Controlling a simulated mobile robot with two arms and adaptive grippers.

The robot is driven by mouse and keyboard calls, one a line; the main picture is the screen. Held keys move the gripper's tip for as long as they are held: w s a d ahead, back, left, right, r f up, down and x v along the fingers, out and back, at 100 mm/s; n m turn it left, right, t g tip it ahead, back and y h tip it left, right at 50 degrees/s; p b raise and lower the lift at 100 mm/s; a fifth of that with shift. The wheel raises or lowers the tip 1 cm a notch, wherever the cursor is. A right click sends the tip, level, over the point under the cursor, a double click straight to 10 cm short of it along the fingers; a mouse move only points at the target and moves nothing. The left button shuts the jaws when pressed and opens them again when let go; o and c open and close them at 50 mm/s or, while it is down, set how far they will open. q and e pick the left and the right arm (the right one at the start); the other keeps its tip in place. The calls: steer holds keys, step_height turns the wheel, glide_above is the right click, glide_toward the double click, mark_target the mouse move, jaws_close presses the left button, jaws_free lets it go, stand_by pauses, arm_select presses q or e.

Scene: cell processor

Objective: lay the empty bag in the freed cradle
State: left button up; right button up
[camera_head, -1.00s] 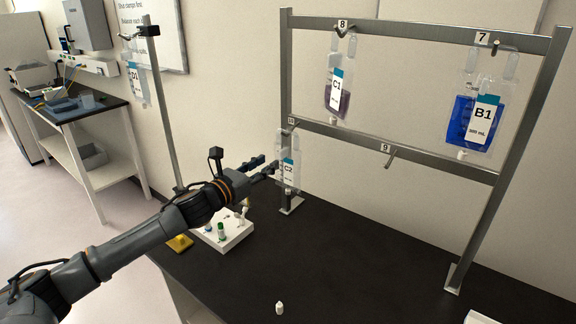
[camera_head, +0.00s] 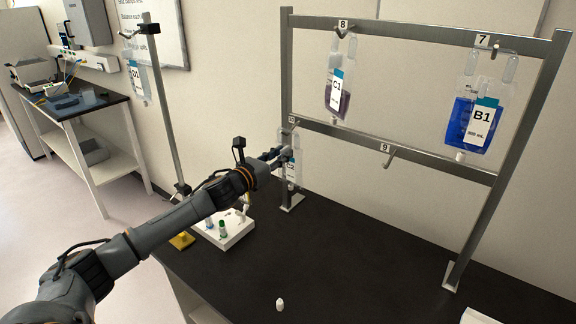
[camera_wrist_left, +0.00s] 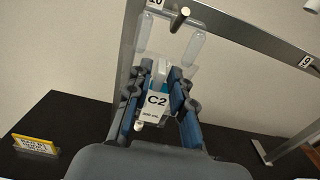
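The flat, clear bag labelled C2 (camera_head: 292,172) hangs at the rack's left post by hook 10. It looks empty. My left gripper (camera_head: 279,154) is at the bag, partly covering it in the head view. In the left wrist view the blue-padded fingers (camera_wrist_left: 158,90) stand on either side of bag C2 (camera_wrist_left: 157,103), with a gap between them. The bag's top still reaches up to the hook peg (camera_wrist_left: 180,18). I cannot tell whether the pads touch the bag. My right gripper is not in view. I cannot make out a cradle.
The metal rack (camera_head: 420,33) also holds bag C1 (camera_head: 339,88) and blue bag B1 (camera_head: 476,118); hook 9 (camera_head: 388,158) is bare. A white tray (camera_head: 232,235) with vials, a pole (camera_head: 166,110) with bag D1 (camera_head: 138,80) and a small white bottle (camera_head: 280,305) stand nearby.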

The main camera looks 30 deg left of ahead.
arm_select(q)
jaws_close()
steer(key=shift+s+r+p, duration=0.2)
steer(key=shift+r+p, duration=0.3)
steer(key=shift+r, duration=0.1)
steer(key=shift+s, duration=0.1)
